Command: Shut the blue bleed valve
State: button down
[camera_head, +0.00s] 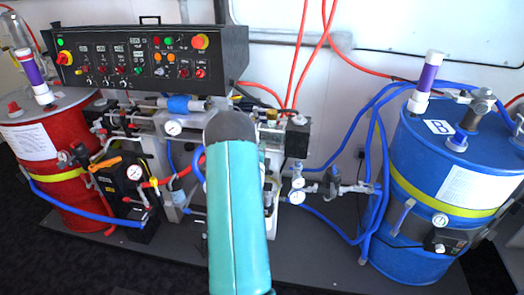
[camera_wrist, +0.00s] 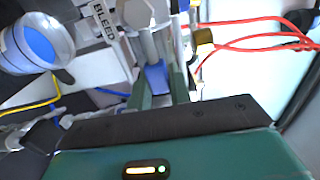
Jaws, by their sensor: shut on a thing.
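In the wrist view my gripper (camera_wrist: 160,88) is shut, its two green fingers on either side of the blue bleed valve handle (camera_wrist: 156,76). The handle sits just below a grey metal fitting with a hex nut (camera_wrist: 148,14). A tag reading BLEED (camera_wrist: 104,20) is beside it on the left. Only part of the handle shows between the fingers. In the head view my teal arm covers the middle of the machine, and both the gripper and the blue handle are hidden behind it.
A round gauge-like part (camera_wrist: 38,42) is close on the left in the wrist view, and red hoses (camera_wrist: 250,40) run on the right. In the head view a control panel (camera_head: 150,55) stands above, with a red drum (camera_head: 50,150) left and a blue drum (camera_head: 440,180) right.

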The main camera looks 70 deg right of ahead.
jog(key=c, duration=1.3)
grip_release()
jog(key=shift+a, duration=0.1)
jog(key=a, duration=0.4)
jog(key=s+a, duration=0.1)
jog(key=a, duration=0.4)
jog(key=s+a, duration=0.1)
jog(key=a, duration=0.3)
jog(key=shift+a, duration=0.25)
